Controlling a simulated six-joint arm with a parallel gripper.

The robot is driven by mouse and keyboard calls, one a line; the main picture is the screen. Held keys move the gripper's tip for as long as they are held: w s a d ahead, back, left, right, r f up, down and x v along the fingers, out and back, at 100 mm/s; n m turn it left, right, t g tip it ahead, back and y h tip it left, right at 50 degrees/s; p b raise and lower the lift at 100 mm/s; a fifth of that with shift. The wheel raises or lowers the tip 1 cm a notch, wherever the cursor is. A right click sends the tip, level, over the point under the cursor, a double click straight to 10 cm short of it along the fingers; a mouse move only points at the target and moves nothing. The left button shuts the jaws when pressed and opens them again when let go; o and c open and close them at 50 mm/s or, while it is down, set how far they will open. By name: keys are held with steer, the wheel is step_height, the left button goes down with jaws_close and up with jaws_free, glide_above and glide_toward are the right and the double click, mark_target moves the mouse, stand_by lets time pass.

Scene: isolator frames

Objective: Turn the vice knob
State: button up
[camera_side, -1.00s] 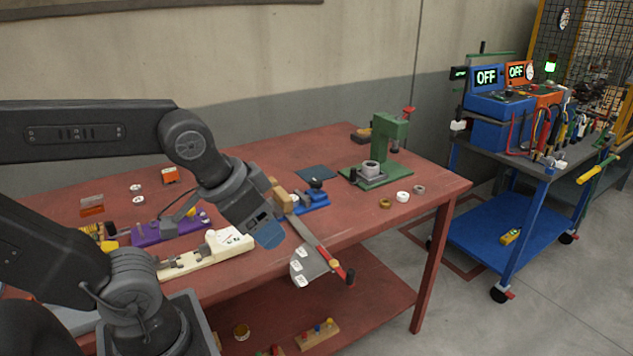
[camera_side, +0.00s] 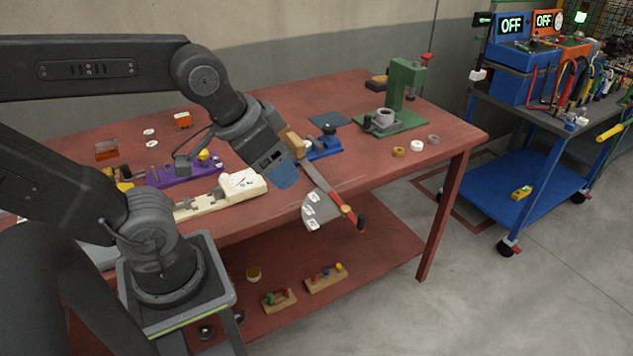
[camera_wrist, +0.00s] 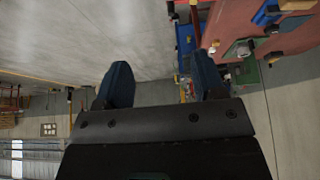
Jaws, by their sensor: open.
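A small blue fixture (camera_side: 325,146) with a black knob (camera_side: 329,128) on top stands near the table's front edge, to the right of a wooden block (camera_side: 293,140). It looks like the vice, but I cannot tell for sure. My gripper (camera_side: 284,178) points down and to the right in the side view, left of and nearer than the fixture, with no visible contact. In the wrist view my gripper (camera_wrist: 162,82) shows two dark blue fingers set wide apart, with nothing held between them. Part of a blue object (camera_wrist: 267,13) shows at the upper right there.
A hinged lever (camera_side: 338,199) with a grey plate juts past the front edge of the red table (camera_side: 290,97), close to my gripper. A green press (camera_side: 404,88) and several rings stand to the right. A purple fixture (camera_side: 170,178) and a cream gauge unit (camera_side: 240,186) lie left.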

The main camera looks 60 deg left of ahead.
steer(key=shift+o, duration=0.7)
steer(key=w+a+r+n, duration=0.1)
steer(key=w+n, duration=0.1)
steer(key=n, duration=0.1)
steer(key=w+a+r+n, duration=0.1)
steer(key=w+a+n, duration=0.1)
steer(key=w, duration=0.1)
steer(key=w+a+r+n, duration=0.1)
steer(key=w+n, duration=0.2)
steer(key=shift+w+a+n+g, duration=0.2)
steer(key=shift+w+n+g, duration=0.05)
steer(key=shift+n+g, duration=0.05)
steer(key=n, duration=2.7)
glide_above(329, 127)
steer(key=s, duration=0.6)
step_height(329, 127, down, 9)
steer(key=x, duration=1.3)
steer(key=shift+f, duration=0.25)
steer(key=shift+g, duration=0.3)
steer(key=c, duration=0.9)
